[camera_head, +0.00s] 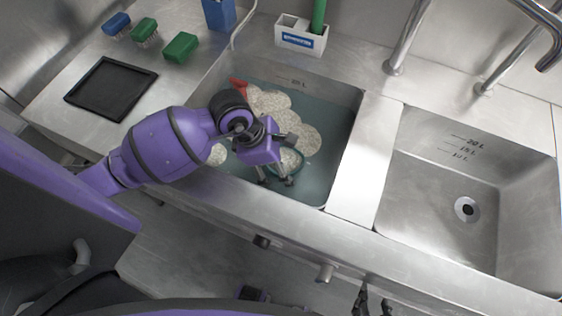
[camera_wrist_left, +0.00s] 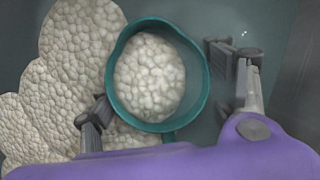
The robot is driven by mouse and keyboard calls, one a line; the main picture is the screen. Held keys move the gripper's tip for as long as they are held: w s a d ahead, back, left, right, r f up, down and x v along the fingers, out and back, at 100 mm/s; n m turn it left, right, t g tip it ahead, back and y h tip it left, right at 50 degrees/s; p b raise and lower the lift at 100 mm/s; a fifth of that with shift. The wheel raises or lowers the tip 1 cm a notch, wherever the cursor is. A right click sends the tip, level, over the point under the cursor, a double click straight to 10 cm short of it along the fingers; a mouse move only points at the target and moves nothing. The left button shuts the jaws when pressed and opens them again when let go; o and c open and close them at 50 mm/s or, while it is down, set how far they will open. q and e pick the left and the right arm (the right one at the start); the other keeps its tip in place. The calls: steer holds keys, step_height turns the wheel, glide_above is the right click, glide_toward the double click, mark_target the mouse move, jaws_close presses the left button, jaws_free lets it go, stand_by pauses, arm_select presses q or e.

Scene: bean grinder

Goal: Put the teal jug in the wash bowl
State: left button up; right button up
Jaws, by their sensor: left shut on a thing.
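The wash bowl (camera_head: 343,100) is the left basin, holding greyish water with patches of white foam. The teal jug (camera_head: 301,165) is inside its outline, near the front edge. In the left wrist view the jug (camera_wrist_left: 199,92) is seen from above, its round mouth showing white foam-like bubbles. Whether it rests on the bottom cannot be told. My left gripper (camera_head: 276,182) is shut on the jug, with a finger on each side of it in the wrist view (camera_wrist_left: 168,88). My right gripper (camera_head: 373,301) is low in the head view, fingers apart and empty.
An empty steel sink (camera_head: 440,190) with a drain is to the right, past a steel divider (camera_head: 362,165). Taps stand behind. A red thing (camera_head: 238,86) sticks out at the bowl's back left. A black tray (camera_head: 112,88), brushes and a green sponge (camera_head: 181,47) lie left.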

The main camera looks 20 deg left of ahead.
arm_select(q)
steer(key=o, duration=1.2)
steer(key=shift+r, duration=0.15)
steer(key=v, duration=1.1)
steer(key=shift+a+r, duration=0.2)
steer(key=shift+r, duration=0.15)
